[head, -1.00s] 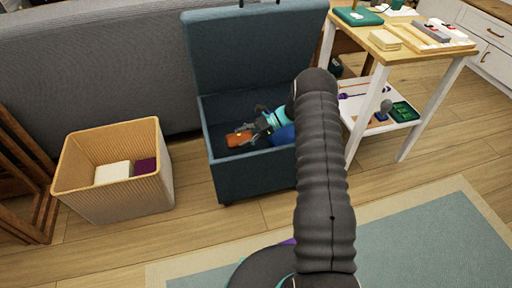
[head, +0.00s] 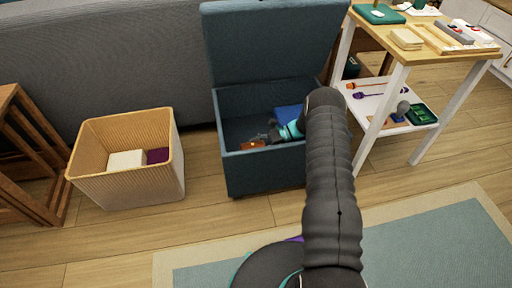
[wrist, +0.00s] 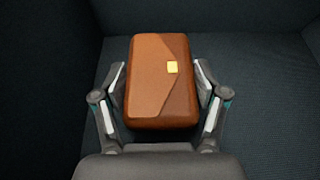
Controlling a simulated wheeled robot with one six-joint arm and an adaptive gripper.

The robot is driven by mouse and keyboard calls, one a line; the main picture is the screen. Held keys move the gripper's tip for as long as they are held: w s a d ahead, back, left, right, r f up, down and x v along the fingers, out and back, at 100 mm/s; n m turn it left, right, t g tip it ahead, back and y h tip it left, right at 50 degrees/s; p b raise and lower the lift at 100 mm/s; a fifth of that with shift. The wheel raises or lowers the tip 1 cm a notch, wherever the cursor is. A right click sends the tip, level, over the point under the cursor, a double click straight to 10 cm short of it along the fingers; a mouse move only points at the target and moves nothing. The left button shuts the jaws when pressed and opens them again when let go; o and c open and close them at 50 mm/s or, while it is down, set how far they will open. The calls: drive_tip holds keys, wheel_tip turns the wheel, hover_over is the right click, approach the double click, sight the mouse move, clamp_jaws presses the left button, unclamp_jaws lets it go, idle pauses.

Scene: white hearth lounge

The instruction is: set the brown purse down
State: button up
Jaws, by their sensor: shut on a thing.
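The brown purse (wrist: 150,85) with a small yellow clasp sits between my gripper's two fingers (wrist: 160,95) in the wrist view. Both fingers press on its sides. In the head view the purse (head: 252,145) shows small and orange-brown inside the open dark blue storage ottoman (head: 265,173), near its front left. My gripper (head: 268,139) reaches into the ottoman from the right, partly hidden by its front wall and my arm. Dark fabric lies around and below the purse in the wrist view; I cannot tell whether the purse touches the bottom.
A blue item (head: 288,112) lies in the ottoman behind my gripper. The ottoman's lid (head: 268,45) stands open at the back. A ribbed basket (head: 130,185) with a white and a purple item is at left. A white-legged table (head: 395,85) stands at right.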

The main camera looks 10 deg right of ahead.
drive_tip(key=shift+f+b, duration=0.65)
drive_tip(key=shift+b, duration=0.1)
drive_tip(key=o, duration=1.2)
drive_tip(key=shift+c, duration=0.2)
drive_tip(key=shift+r, duration=0.1)
